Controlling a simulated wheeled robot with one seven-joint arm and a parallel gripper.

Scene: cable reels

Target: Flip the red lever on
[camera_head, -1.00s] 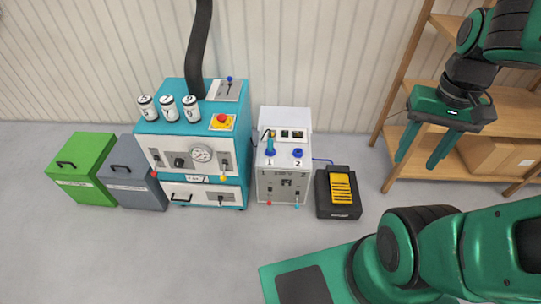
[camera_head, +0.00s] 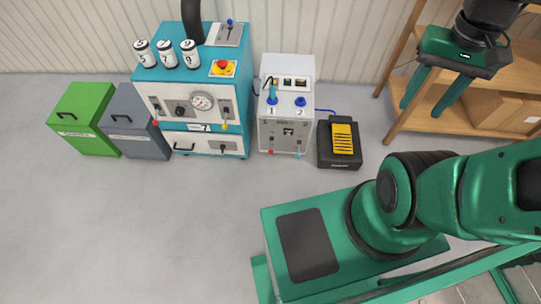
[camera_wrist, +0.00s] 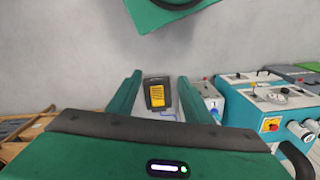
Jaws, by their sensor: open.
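A small red-tipped lever (camera_head: 271,151) hangs at the lower left of the front of a white cabinet (camera_head: 284,133) in the head view. A cyan-tipped lever (camera_head: 298,154) hangs to its right on the same front. My gripper (camera_head: 421,111) is at the upper right, open and empty, fingers pointing down, well apart from the cabinet. In the wrist view, my open fingers (camera_wrist: 160,78) frame the black and yellow pedal, and the white cabinet (camera_wrist: 207,97) is just right of them. I cannot make out the red lever there.
A black pedal with a yellow plate (camera_head: 340,143) sits on the floor right of the cabinet. A teal machine (camera_head: 195,88) with several cans stands left of it, then grey (camera_head: 134,122) and green (camera_head: 87,119) bins. Wooden shelves (camera_head: 480,105) stand right. Floor in front is clear.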

